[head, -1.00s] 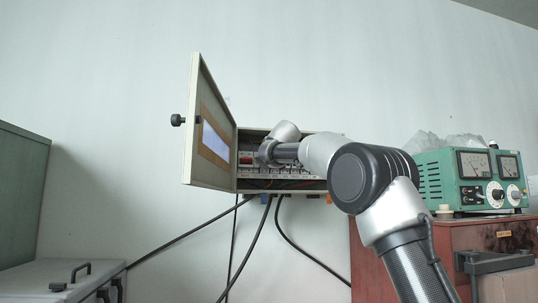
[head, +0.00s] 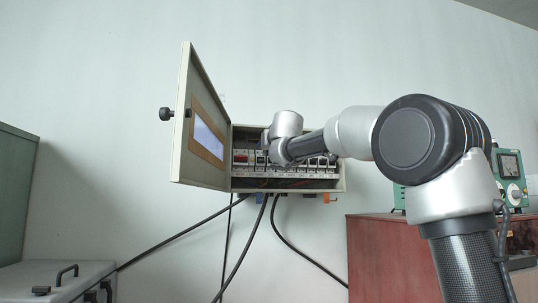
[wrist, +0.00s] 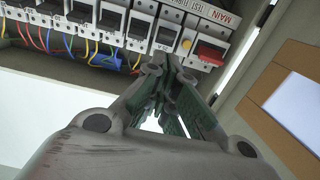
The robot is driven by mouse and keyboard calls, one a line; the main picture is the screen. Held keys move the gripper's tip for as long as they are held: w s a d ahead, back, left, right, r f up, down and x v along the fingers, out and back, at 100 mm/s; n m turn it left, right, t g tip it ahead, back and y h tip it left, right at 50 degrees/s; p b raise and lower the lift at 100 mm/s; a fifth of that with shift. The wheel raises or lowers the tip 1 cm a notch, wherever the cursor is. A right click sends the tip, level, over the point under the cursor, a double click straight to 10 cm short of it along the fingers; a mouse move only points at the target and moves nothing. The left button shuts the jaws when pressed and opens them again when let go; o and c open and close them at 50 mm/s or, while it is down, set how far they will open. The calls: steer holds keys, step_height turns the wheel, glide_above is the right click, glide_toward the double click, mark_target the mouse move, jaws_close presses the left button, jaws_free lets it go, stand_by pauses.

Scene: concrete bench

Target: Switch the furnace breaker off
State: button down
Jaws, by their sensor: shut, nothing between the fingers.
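The breaker box (head: 337,184) hangs on the wall with its door open to the left. It holds a row of breakers (head: 315,163), which also fills the top of the wrist view (wrist: 108,16). A red main switch (wrist: 210,53) marked MAIN sits at the row's right end in the wrist view. It shows at the left end in the head view (head: 242,156). My arm hides part of the row in the head view.
The open door (head: 183,130) with its dark knob (head: 165,114) stands out left of the box. Black cables (head: 240,252) hang below. A green metered instrument (head: 510,170) stands on a red cabinet (head: 375,255) at the right. A grey case (head: 45,280) is at lower left.

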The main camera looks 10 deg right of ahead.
steer(key=shift+s+f, duration=1.25)
steer(key=shift+s, duration=0.25)
